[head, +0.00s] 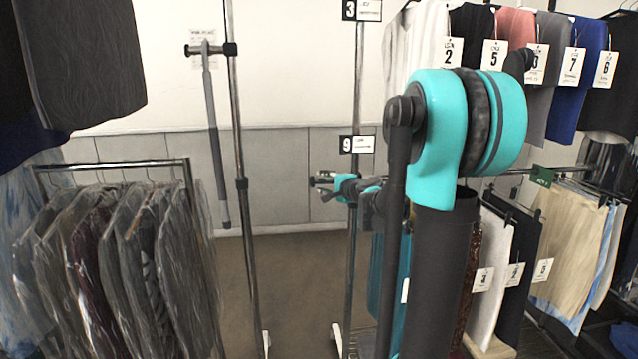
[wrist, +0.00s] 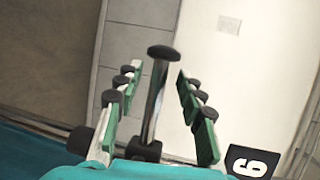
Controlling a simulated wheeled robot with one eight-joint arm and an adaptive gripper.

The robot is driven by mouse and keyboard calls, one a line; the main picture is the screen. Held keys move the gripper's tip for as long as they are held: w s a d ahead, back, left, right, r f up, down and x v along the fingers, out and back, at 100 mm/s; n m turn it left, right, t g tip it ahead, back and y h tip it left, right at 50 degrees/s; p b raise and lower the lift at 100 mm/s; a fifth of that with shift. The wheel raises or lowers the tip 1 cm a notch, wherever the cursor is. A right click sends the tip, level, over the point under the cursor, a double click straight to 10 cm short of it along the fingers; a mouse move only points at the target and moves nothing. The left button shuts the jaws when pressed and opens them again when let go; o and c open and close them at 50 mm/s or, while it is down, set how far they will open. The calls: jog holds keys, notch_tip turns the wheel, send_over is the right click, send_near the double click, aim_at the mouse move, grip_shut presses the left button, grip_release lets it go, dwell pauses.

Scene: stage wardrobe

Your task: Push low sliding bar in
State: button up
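The low sliding bar (wrist: 154,98) is a chrome rod with a black round end cap, seen in the wrist view. It runs between my gripper's (wrist: 158,75) two green-padded fingers. A gap shows on each side of the rod, so the fingers look open around it, not closed on it. The cap is at about the level of the fingertips. In the head view my gripper (head: 343,185) is small and teal, at the right-hand upright (head: 355,225) below the tag marked 9 (head: 357,144). The bar's end (head: 318,181) sticks out to its left there. My arm hides the rest of the bar.
A left upright (head: 240,150) has a dark hanging rod (head: 215,140) clamped to it. Bagged garments (head: 125,265) hang at the left. Numbered clothes (head: 500,60) and lower garments (head: 570,245) hang at the right. The floor (head: 300,270) between the uprights is clear.

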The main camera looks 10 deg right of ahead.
aim_at(321, 182)
jog(key=shift+x, duration=1.6)
jog(key=shift+c, duration=0.6)
grip_shut()
